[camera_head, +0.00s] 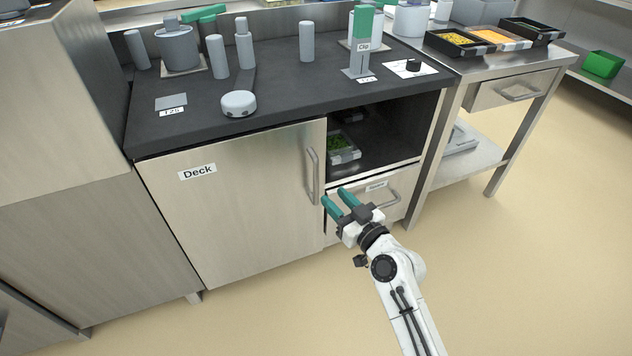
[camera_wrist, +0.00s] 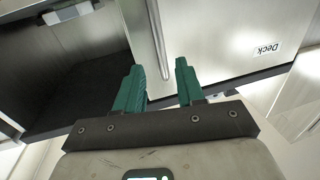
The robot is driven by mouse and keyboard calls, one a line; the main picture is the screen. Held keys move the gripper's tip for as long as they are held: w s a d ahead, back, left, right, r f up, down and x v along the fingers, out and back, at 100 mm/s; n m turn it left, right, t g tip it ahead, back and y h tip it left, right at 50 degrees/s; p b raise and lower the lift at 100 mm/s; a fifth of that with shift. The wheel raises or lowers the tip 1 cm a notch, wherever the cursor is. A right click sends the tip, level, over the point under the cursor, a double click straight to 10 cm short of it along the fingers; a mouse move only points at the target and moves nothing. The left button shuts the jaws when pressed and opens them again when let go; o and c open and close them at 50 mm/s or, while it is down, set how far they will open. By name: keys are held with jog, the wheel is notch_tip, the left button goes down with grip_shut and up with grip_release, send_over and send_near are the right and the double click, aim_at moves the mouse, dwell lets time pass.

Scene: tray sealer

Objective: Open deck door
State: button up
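The deck door (camera_head: 240,215) is a flat steel panel labelled "Deck" on the left of the dark-topped counter. It looks shut. Its vertical bar handle (camera_head: 312,176) is near its right edge. My gripper (camera_head: 334,198), with green fingers, is just below and to the right of the handle, in front of the drawer. In the wrist view the fingers (camera_wrist: 160,78) are apart with nothing between them. The handle (camera_wrist: 158,40) shows beyond the fingertips, and the door (camera_wrist: 225,35) with its label fills the upper right. I cannot tell how far the fingertips are from the handle.
Right of the door is an open shelf bay with a tray of green bits (camera_head: 342,150), above a drawer (camera_head: 395,195). Grey cylinders and a "Clip" stand (camera_head: 359,60) are on the worktop (camera_head: 280,100). A steel side table (camera_head: 480,75) holds trays. The floor in front is clear.

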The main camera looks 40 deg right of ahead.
aim_at(318, 180)
jog(key=w, duration=0.9)
jog(key=shift+d, duration=0.3)
grip_shut()
